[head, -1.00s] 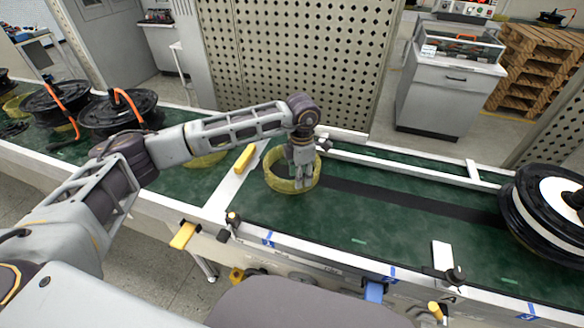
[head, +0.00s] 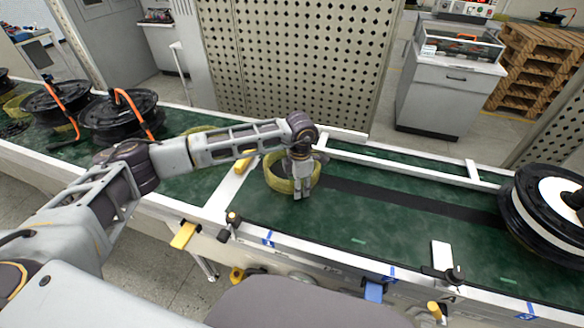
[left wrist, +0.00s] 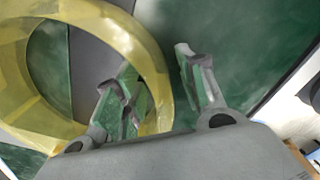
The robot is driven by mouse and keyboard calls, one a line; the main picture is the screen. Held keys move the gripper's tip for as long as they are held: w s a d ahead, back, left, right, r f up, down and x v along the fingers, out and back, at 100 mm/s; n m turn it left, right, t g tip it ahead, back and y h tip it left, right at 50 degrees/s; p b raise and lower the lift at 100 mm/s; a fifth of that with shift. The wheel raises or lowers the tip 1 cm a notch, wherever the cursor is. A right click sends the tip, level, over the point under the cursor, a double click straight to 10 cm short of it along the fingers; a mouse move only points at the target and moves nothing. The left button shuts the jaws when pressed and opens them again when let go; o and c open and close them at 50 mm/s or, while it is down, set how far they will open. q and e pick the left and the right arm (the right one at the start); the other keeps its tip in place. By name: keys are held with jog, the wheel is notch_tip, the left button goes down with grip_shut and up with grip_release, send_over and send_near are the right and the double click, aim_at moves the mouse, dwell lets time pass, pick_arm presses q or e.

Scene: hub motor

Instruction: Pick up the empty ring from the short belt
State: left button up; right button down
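The empty ring (head: 272,182), a translucent yellow band, lies on the green short belt (head: 350,222), near its left end. My left gripper (head: 300,188) points down at the ring's right side. In the left wrist view the gripper (left wrist: 157,65) is open, one finger inside the ring's opening and the other outside. The ring's wall (left wrist: 146,50) passes between them, with a gap to the outer finger. Contact of the inner finger with the wall is unclear. My right gripper is not in view.
A large black wheel hub (head: 548,215) stands at the belt's right end. Black hub motors with orange cables (head: 120,118) sit on the left belt. A white rail (head: 400,170) runs along the belt's back. A yellow block (head: 243,165) is left of the ring.

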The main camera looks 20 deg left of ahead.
pick_arm(q)
grip_shut()
jog(key=shift+r, duration=0.15)
jog(key=shift+r, duration=4.9)
